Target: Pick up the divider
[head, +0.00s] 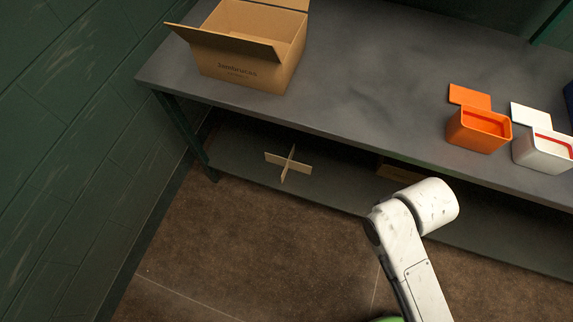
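The divider (289,162) is a pale tan cross of two interlocked cardboard-like panels. It sits on the lower shelf (234,160) of the grey workbench, near the shelf's front edge and left of the middle in the head view. Nothing blocks my view of it. My white arm reaches up from the lower right, and its rounded link lies to the right of the divider, well apart from it. My gripper does not show in this view.
An open cardboard box (243,50) stands on the workbench top (360,85) at the left. An orange bin (478,130) and a white bin (542,148) stand at the right. Another cardboard box (402,173) lies on the lower shelf. Brown floor (230,240) in front is clear.

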